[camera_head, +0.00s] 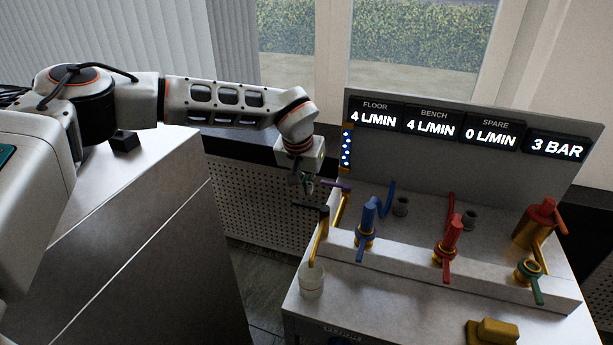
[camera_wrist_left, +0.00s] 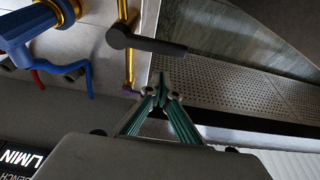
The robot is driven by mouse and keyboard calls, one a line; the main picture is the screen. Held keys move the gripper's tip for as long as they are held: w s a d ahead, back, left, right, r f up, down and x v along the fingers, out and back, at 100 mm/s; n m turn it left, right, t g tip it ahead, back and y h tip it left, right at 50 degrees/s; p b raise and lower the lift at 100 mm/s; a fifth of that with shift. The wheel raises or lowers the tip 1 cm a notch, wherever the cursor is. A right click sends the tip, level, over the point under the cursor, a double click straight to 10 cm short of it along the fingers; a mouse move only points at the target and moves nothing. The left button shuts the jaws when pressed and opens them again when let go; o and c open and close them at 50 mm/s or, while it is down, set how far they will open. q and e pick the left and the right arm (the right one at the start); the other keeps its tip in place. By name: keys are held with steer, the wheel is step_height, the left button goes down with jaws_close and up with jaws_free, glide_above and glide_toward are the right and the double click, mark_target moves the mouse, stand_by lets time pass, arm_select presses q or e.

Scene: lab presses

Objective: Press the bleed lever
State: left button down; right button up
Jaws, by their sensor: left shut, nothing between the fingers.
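A black lever (camera_head: 312,208) sits on the brass pipe at the left end of the bench, above a white cup (camera_head: 312,280). It shows large in the left wrist view (camera_wrist_left: 150,42), its handle sticking out sideways from a round hub. A purple lever (camera_head: 338,186) is on the brass pipe just behind it. Neither is labelled, so I cannot tell which is the bleed lever. My left gripper (camera_head: 308,187) is shut and empty, just left of the purple lever. In the left wrist view its fingertips (camera_wrist_left: 160,83) are close to the purple part; contact is unclear.
Blue (camera_head: 367,216), red (camera_head: 449,242) and green (camera_head: 531,270) valves stand along the bench (camera_head: 350,290). A display panel (camera_head: 470,130) reads 4, 4 and 0 L/MIN and 3 BAR. A grey cabinet (camera_head: 150,250) stands left, with open floor between.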

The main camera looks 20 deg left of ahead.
mark_target(310, 207)
arm_select(q)
steer(key=s, duration=0.3)
steer(key=shift+s+a+r, duration=0.1)
steer(key=shift+r, duration=0.2)
arm_select(e)
steer(key=shift+w+a+r, duration=0.1)
steer(key=shift+w+r, duration=0.05)
steer(key=shift+r, duration=0.25)
steer(key=shift+f, duration=0.1)
steer(key=shift+a, duration=0.1)
